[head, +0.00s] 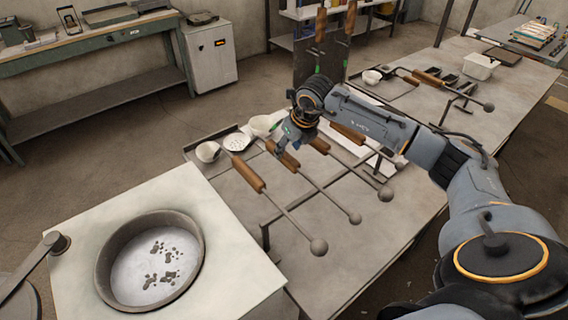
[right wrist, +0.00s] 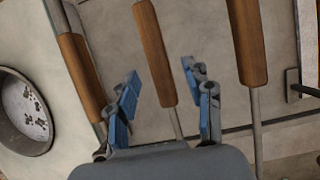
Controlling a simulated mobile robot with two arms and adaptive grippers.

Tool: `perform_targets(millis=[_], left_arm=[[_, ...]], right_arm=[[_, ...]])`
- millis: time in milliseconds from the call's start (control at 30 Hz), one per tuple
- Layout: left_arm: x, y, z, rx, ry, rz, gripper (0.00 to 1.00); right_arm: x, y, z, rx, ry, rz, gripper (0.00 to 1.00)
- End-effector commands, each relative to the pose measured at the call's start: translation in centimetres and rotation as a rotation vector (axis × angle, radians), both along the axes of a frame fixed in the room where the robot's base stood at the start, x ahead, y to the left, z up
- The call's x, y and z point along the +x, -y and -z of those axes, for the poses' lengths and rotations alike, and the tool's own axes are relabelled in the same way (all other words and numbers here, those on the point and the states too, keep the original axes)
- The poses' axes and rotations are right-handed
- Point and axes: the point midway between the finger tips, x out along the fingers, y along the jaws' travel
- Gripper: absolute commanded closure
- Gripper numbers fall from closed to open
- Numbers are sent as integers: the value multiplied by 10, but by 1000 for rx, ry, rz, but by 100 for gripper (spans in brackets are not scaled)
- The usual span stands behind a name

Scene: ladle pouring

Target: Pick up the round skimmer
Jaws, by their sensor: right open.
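The round skimmer (head: 237,141) is a pale, perforated disc at the back left edge of the workbench, between two white ladle bowls. Several wooden-handled tools with ball ends lie side by side there. My right gripper (head: 283,145) is over their wooden grips. In the right wrist view, its blue-padded fingers (right wrist: 161,88) are apart, with one wooden grip (right wrist: 154,50) showing between them and nothing visibly clamped. That grip seems to belong to the skimmer, but the gripper partly hides the join in the head view. My left gripper is out of view.
A pale block with a round pot (head: 104,262) of molten-looking metal stands at front left. Neighbouring wooden grips lie close on both sides, left (right wrist: 82,78) and right (right wrist: 247,42). A dark upright rack (head: 311,66) stands behind the workbench (head: 330,262).

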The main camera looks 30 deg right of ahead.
Motion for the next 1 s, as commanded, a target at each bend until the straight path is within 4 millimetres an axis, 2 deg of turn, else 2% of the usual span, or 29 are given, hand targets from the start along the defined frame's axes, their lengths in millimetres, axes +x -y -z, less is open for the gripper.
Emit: perform_targets(millis=[100, 200, 400, 600, 633, 667, 867, 1000], left_arm=[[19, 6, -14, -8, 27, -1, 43], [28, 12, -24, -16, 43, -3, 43], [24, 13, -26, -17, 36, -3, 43], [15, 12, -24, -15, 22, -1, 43], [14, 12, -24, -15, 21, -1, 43], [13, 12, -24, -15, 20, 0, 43], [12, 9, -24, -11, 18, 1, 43], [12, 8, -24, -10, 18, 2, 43]], right_arm=[[5, -2, 11, 0, -6, -1, 49], [12, -3, 25, 1, -6, 1, 49], [19, -3, 45, 0, -3, -1, 49], [20, -3, 46, -1, -2, -2, 49], [20, -3, 46, -1, -2, -2, 51], [20, -3, 46, -1, -2, -2, 57], [20, -3, 46, -1, -2, -1, 98], [20, -3, 45, 0, -1, -1, 100]])
